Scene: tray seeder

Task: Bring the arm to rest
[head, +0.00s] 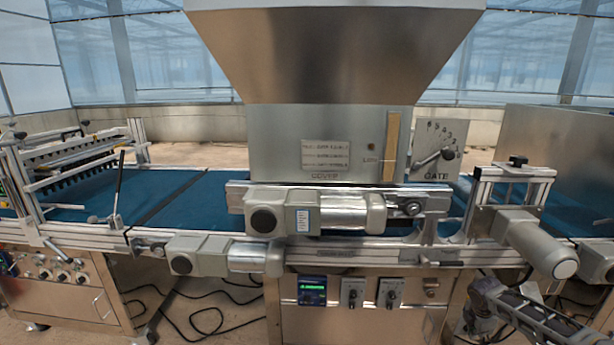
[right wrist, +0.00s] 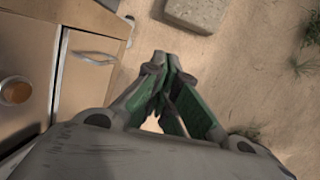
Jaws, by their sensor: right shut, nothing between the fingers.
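My right arm comes into the head view at the lower right, low in front of the machine. The right gripper (head: 478,318) is at its end, beside the right edge of the control cabinet, and its fingers are small and hard to make out there. In the right wrist view the right gripper (right wrist: 163,68) has its grey and green fingers together at the tips with nothing between them. It points down over sandy floor. My left gripper is not in view.
The seeder has a steel hopper (head: 335,50), blue belt (head: 185,196), gate lever plate (head: 437,150), and motors (head: 540,245). The cabinet (head: 340,315) carries a display and knobs. In the wrist view, a cabinet door (right wrist: 85,75) is at left and a grey block (right wrist: 196,12) lies ahead.

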